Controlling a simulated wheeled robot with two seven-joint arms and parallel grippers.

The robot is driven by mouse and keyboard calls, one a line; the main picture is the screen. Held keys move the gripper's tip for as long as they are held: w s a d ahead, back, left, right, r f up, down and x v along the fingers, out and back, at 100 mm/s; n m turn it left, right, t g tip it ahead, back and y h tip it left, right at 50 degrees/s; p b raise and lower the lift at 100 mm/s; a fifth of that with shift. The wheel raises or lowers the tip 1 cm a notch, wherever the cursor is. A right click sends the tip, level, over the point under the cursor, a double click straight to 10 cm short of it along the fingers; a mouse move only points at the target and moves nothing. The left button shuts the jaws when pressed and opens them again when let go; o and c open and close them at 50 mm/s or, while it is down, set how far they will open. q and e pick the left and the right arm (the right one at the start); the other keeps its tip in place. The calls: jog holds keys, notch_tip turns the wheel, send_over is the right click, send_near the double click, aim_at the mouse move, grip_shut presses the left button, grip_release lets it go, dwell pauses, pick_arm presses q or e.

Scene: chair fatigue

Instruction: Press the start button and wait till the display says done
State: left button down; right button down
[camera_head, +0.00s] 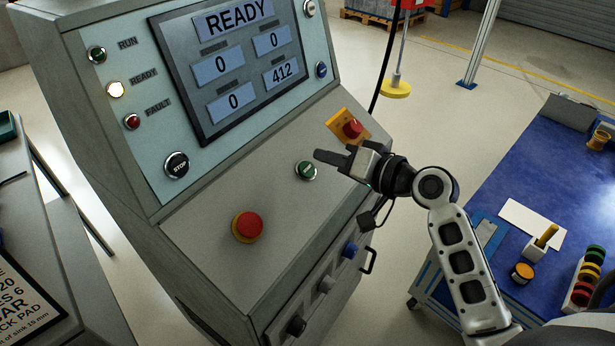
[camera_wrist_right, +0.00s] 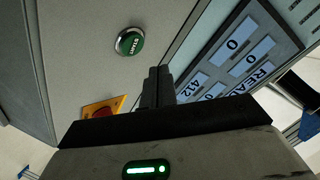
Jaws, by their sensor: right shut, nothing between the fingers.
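The green start button (camera_head: 306,170) sits on the sloped panel of the grey control cabinet. In the right wrist view the start button (camera_wrist_right: 129,41) shows its START label, beyond the fingertips and apart from them. The display (camera_head: 231,64) reads READY, with 0 in three fields and 412 in the fourth; it is partly visible in the right wrist view (camera_wrist_right: 234,52). My right gripper (camera_head: 318,156) is shut and empty. In the head view its fingertips appear just above and right of the start button, with no visible contact. My left gripper is not in view.
A red emergency stop (camera_head: 248,225) is on the panel, left of start. A smaller red button on a yellow plate (camera_head: 351,129) is behind my right gripper. A blue-topped table (camera_head: 505,185) stands right.

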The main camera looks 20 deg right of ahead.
aim_at(302, 162)
jog(key=shift+w+a+f+b, duration=0.2)
jog(key=shift+w+f+b, duration=0.1)
jog(key=shift+f, duration=0.25)
jog(key=shift+w+a+f+b, duration=0.15)
jog(key=shift+w+a+f, duration=0.1)
jog(key=shift+f, duration=0.25)
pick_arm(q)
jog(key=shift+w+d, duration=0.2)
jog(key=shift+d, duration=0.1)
pick_arm(e)
jog(key=shift+w+f, duration=0.1)
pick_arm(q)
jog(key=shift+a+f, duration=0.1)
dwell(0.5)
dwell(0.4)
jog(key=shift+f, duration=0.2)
pick_arm(e)
jog(key=shift+w+a+f, duration=0.1)
jog(key=shift+w+f, duration=0.1)
jog(key=shift+f, duration=0.15)
